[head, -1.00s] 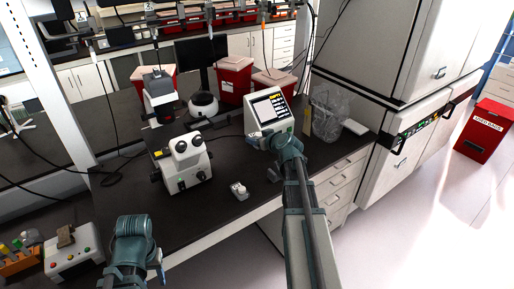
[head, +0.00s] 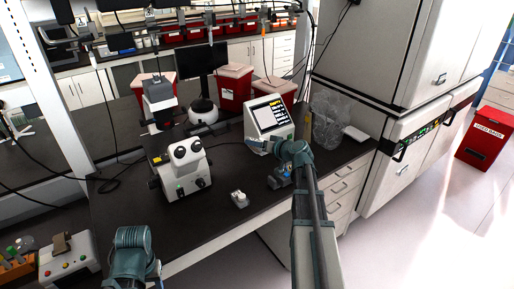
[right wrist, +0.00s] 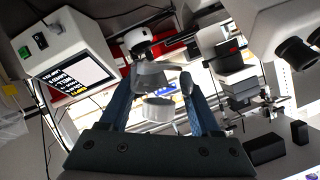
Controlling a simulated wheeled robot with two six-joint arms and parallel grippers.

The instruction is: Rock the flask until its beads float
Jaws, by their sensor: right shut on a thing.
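My right gripper (head: 251,143) is over the black bench, just left of the white machine with a screen (head: 267,118). In the right wrist view its two blue fingers (right wrist: 158,95) are shut on a clear flask (right wrist: 150,76) with a white, round cap-like part (right wrist: 158,109) toward the camera. The flask is hard to make out in the head view. No beads can be told apart inside it. My left gripper (head: 159,270) shows only in part at the bottom left, and its fingers are mostly hidden.
A white microscope (head: 186,168) stands left of the right gripper. A small white object (head: 240,199) lies near the bench's front edge. A clear bag (head: 327,118) is right of the machine. A button box (head: 68,262) is at lower left.

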